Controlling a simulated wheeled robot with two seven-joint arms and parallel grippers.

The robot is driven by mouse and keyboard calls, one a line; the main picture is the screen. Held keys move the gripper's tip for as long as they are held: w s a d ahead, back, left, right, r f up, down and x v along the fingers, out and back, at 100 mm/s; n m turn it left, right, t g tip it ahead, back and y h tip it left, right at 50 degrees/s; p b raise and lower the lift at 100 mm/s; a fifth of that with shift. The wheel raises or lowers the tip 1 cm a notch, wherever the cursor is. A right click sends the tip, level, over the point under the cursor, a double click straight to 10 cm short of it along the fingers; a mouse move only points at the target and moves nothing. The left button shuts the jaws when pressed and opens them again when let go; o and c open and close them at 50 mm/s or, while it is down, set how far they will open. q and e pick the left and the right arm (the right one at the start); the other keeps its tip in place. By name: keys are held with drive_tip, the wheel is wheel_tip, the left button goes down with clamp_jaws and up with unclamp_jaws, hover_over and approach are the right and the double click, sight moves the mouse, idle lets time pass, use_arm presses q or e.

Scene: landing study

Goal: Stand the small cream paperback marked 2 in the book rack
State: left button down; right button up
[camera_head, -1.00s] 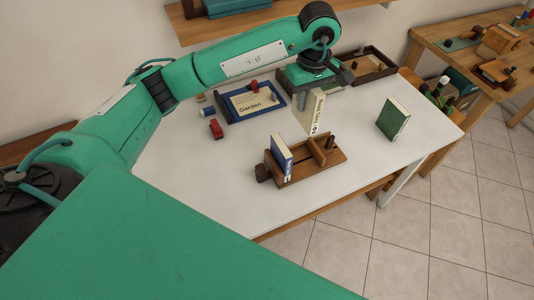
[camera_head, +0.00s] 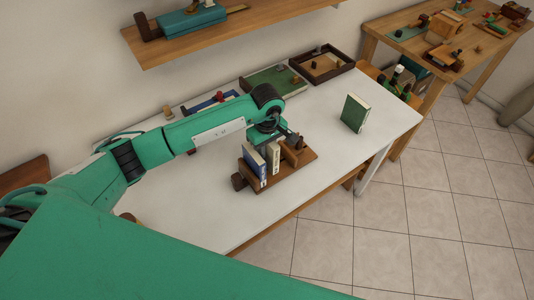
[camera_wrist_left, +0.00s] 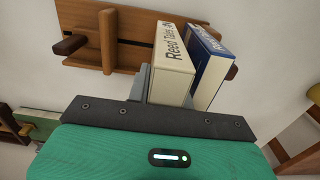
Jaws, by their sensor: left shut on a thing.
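The cream paperback (camera_head: 274,156) is upright at the book rack, just right of a blue book (camera_head: 254,164). In the left wrist view its spine (camera_wrist_left: 172,62) reads "Reed Tales" with a small mark at the end. My left gripper (camera_head: 267,141) is shut on the cream paperback from above; a grey finger shows beside it in the wrist view. The wooden book rack (camera_head: 298,168) stands on the white table. The blue book (camera_wrist_left: 213,62) leans at an angle to the cream one in the wrist view. I cannot tell whether the cream book's foot touches the rack base. My right gripper is not in view.
A green book (camera_head: 355,113) stands alone on the white table (camera_head: 345,150) at the right. A green board (camera_head: 276,82) and a dark wooden tray (camera_head: 323,66) lie at the back. A wall shelf (camera_head: 215,35) hangs above. The table's right front is clear.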

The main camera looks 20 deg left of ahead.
sight(267, 154)
use_arm(q)
wheel_tip(267, 154, down, 4)
drive_tip(key=shift+r+p, duration=0.1)
drive_tip(key=shift+p, duration=0.25)
drive_tip(key=c, duration=1.7)
unclamp_jaws()
drive_tip(key=shift+f, duration=0.2)
drive_tip(key=shift+o, duration=0.9)
drive_tip(key=shift+r, duration=0.1)
drive_tip(key=shift+r, duration=0.5)
wheel_tip(267, 154, up, 11)
drive_tip(key=b, duration=0.3)
drive_tip(key=shift+r, duration=0.1)
